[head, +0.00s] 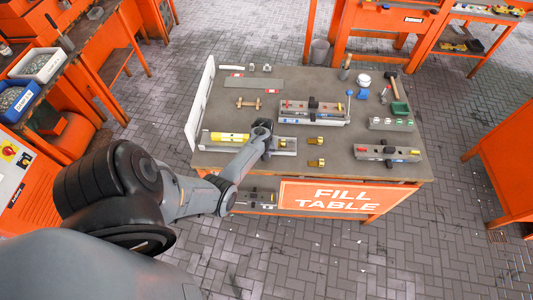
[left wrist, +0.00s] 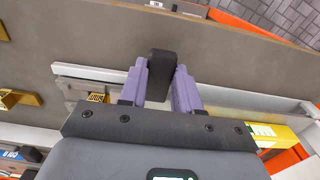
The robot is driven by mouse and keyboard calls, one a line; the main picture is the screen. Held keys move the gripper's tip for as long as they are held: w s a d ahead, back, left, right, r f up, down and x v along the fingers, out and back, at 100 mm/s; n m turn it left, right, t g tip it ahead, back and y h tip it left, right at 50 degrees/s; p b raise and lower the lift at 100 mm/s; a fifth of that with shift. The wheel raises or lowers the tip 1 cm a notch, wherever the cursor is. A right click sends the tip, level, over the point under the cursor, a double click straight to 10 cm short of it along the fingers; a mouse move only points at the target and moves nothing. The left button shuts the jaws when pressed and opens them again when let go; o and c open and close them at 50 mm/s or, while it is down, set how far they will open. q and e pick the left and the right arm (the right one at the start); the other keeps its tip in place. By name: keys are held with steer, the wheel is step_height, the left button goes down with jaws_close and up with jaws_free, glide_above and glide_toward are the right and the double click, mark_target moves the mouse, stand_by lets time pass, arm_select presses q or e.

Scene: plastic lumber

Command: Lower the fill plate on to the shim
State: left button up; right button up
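My left gripper (head: 266,135) is over the front-left part of the fill table, above a long pale fixture (head: 285,152). In the left wrist view its two purple fingers (left wrist: 160,82) stand on either side of a black block-shaped handle (left wrist: 160,62) and appear closed on it. The fixture's pale rail (left wrist: 95,73) runs behind the fingers.
Two similar fixtures with black handles stand at the middle (head: 313,108) and front right (head: 388,152). Brass fittings (head: 316,163) lie just right of my gripper. A grey flat sheet (head: 255,84) lies behind. A white upright panel (head: 199,103) edges the table's left side.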

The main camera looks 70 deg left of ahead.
arm_select(q)
steer(key=o, duration=0.4)
steer(key=shift+r, duration=0.1)
step_height(320, 180, up, 11)
steer(key=shift+f, duration=0.2)
stand_by(0.3)
stand_by(0.3)
